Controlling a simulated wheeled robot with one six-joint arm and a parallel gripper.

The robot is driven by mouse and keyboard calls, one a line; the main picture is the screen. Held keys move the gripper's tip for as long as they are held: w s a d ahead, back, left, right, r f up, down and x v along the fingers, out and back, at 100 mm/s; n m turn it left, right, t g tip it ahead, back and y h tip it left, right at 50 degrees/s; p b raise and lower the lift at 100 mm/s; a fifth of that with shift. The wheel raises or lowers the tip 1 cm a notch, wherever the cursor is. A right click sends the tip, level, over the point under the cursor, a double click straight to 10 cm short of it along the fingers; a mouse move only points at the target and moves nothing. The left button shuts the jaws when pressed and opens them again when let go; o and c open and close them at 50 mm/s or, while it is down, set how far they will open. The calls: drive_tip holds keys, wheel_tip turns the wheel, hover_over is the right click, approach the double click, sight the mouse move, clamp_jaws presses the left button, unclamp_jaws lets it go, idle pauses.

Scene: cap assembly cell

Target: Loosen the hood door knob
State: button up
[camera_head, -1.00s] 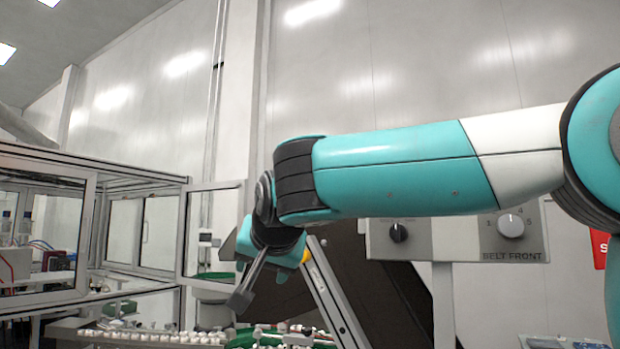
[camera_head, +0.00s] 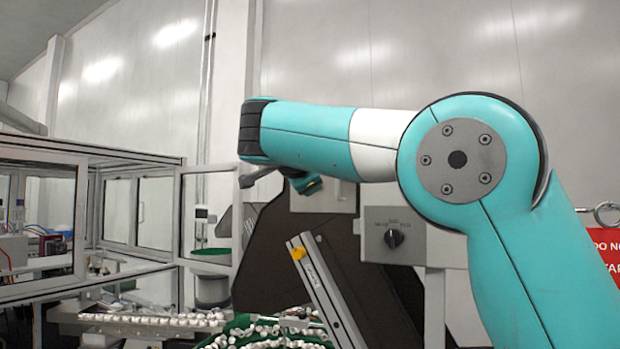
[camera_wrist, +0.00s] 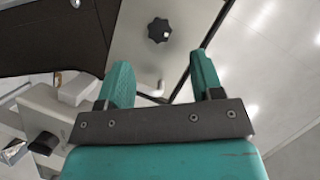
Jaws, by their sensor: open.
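A black lobed knob (camera_wrist: 158,30) sits on a pale panel (camera_wrist: 135,55) at the top middle of the wrist view. I take it for the hood door knob; I cannot pick it out in the head view. My gripper (camera_wrist: 162,62) is open, its two teal fingers spread with nothing between them. In the wrist view the knob appears beyond the fingertips, between their lines and apart from them. In the head view my wrist end is small and partly hidden behind my arm, so the fingers do not show clearly.
A glazed enclosure (camera_head: 120,165) with an open door panel is at left. Small white parts (camera_head: 150,318) lie along the bottom.

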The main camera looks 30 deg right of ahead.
drive_tip(key=p+x, duration=0.3)
drive_tip(key=x, duration=0.4)
drive_tip(key=shift+w, duration=0.15)
drive_tip(key=shift+d, duration=0.15)
drive_tip(key=c, duration=0.9)
